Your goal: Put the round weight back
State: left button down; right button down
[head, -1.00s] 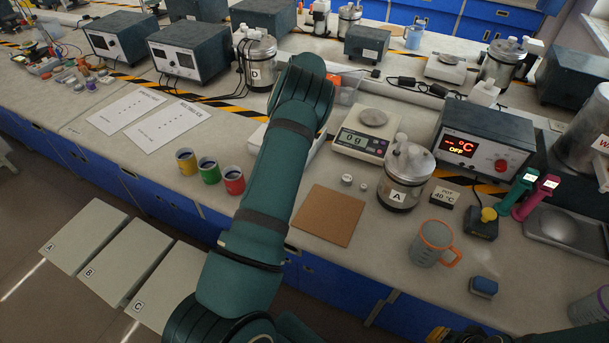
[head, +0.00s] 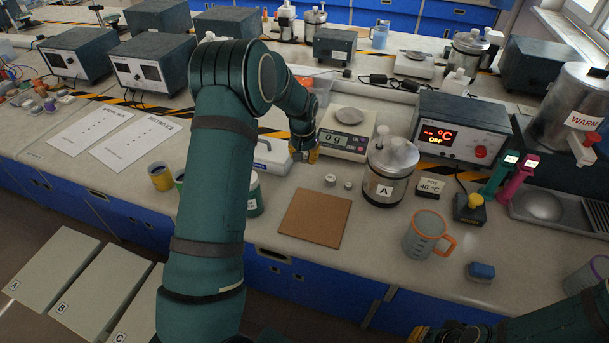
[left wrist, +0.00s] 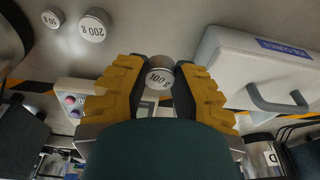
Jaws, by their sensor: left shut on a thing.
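My left gripper (head: 304,155) is shut on a small round metal weight marked 100 g (left wrist: 160,78), seen between its yellow fingers in the left wrist view. In the head view the gripper hides this weight. The gripper is over the bench between the white case (head: 272,157) and the scale (head: 345,134), close to the scale's front left corner. Two other round weights stand in front of the scale: the 200 g one (left wrist: 95,25) and the 50 g one (left wrist: 52,17). My right gripper (head: 422,335) shows only in part at the bottom edge of the head view.
A brown square mat (head: 315,218) lies bare at the bench's front. A heater box (head: 462,128) showing OFF is behind. My left arm hides some of the cups.

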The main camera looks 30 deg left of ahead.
aim_at(305, 176)
pick_arm(q)
notch_tip(305, 176, down, 7)
jog(key=shift+f+b, duration=0.15)
jog(key=shift+b, duration=0.3)
jog(key=shift+f, duration=0.15)
jog(key=c, duration=0.8)
grip_release()
jog(key=shift+c, duration=0.2)
jog(key=shift+r, duration=0.35)
notch_tip(305, 176, up, 12)
jog(key=s+p, duration=0.1)
jog(key=s, duration=0.1)
jog(key=shift+d+f+p, duration=0.25)
jog(key=shift+p, duration=0.15)
